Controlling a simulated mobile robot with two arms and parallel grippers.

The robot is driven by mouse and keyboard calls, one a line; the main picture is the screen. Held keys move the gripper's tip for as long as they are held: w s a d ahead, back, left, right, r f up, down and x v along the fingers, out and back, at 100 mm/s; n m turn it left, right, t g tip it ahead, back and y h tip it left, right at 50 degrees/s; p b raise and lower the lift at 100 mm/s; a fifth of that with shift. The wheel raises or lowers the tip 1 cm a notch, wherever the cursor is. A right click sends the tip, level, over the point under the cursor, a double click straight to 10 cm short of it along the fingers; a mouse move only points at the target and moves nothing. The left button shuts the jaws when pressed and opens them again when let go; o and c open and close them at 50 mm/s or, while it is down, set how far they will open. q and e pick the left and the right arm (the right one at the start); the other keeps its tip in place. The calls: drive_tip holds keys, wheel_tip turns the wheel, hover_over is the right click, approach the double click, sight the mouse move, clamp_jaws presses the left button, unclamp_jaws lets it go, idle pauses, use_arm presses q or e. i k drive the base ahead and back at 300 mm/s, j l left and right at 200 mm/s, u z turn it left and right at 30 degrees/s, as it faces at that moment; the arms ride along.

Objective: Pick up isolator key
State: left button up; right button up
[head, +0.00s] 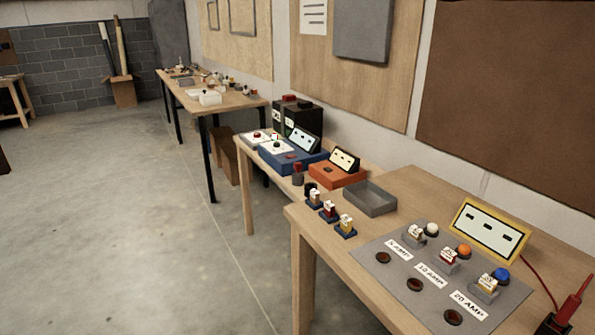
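I cannot tell for certain which thing is the isolator key. A small red piece (298,168) stands upright on a short grey base at the front of the middle bench, beside the orange box, and may be it. It is too small to make out its shape. Neither of my grippers shows in the head view.
The near bench (408,187) holds a grey panel (400,306) with fuse labels, a yellow-framed display (489,231), a grey tray (370,198) and a red-and-black piece (569,311) with a red lead. A blue box (292,159) and orange box (338,177) stand behind. The floor at left is clear.

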sight(298, 166)
drive_tip(key=i+j, duration=0.4)
drive_tip(key=i, duration=0.2)
drive_tip(key=i+j+u, duration=0.15)
drive_tip(key=i+j, duration=0.3)
drive_tip(key=i, duration=0.1)
